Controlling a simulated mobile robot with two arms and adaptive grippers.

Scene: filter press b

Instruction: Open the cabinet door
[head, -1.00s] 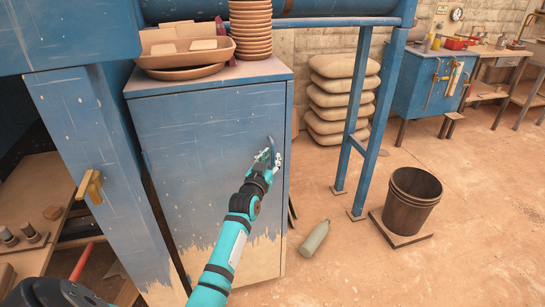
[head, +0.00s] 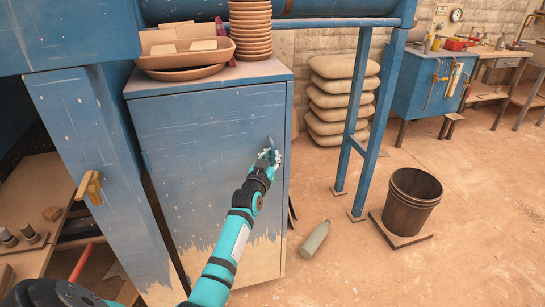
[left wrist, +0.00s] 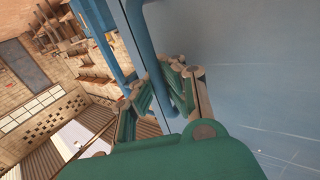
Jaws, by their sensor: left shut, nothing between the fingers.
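The blue cabinet (head: 205,150) stands in the middle of the head view, its worn front door closed. A slim blue handle (head: 271,142) sits near the door's right edge. My left gripper (head: 270,157) is at this handle, with its fingers shut. My right gripper is not in view.
Stacked clay dishes (head: 250,30) and a tray (head: 185,52) sit on the cabinet top. A green bottle (head: 314,239) lies on the floor to the right, near a blue frame leg (head: 379,120). A dark bucket (head: 411,200) stands farther right. Open floor lies between.

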